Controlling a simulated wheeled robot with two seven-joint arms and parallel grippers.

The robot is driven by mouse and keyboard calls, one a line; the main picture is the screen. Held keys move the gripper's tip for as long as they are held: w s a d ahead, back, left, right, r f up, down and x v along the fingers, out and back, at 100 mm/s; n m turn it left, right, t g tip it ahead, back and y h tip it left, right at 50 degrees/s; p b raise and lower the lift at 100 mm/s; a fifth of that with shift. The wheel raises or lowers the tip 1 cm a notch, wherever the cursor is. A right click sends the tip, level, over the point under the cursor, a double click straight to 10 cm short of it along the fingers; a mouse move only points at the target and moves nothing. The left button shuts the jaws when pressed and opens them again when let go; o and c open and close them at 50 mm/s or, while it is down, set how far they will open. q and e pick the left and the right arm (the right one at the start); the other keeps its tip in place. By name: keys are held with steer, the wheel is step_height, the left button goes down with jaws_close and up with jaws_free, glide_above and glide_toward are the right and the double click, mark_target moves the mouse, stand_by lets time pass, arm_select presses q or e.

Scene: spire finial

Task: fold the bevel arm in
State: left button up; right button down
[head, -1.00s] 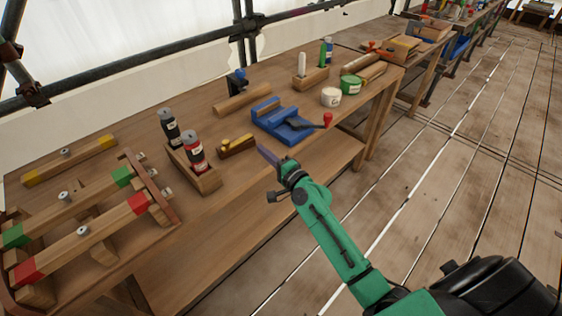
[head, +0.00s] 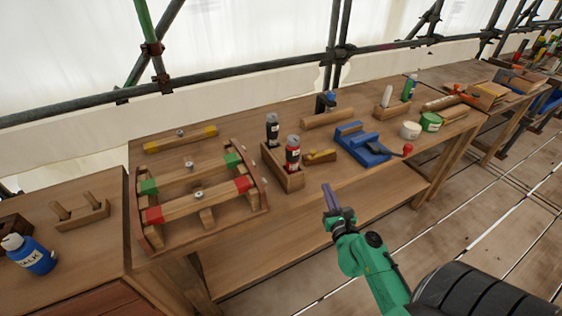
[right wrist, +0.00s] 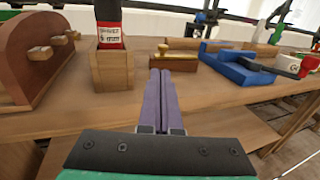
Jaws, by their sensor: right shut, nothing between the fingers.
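My right gripper (head: 329,194) is shut and empty in front of the bench's front edge. In the right wrist view its purple fingers (right wrist: 160,98) lie together and point toward the bench. A small wooden tool with brass parts (head: 320,157) lies on the bench beyond the fingertips, apart from them. It also shows in the right wrist view (right wrist: 175,62) with a brass knob on top. I cannot tell whether it is the bevel, and no bevel arm is clearly visible. My left gripper is not in view.
A wooden box (head: 283,168) holds a black and a red bottle. A wooden frame (head: 145,215) carries red-ended and green-ended bars on the left. A blue vise (head: 360,142) with a red-knobbed handle stands right.

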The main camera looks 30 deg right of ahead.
glide_toward(314, 154)
steer(key=x, duration=0.7)
steer(key=shift+s+f+p, duration=0.1)
steer(key=shift+f+p, duration=0.05)
steer(key=shift+p, duration=0.15)
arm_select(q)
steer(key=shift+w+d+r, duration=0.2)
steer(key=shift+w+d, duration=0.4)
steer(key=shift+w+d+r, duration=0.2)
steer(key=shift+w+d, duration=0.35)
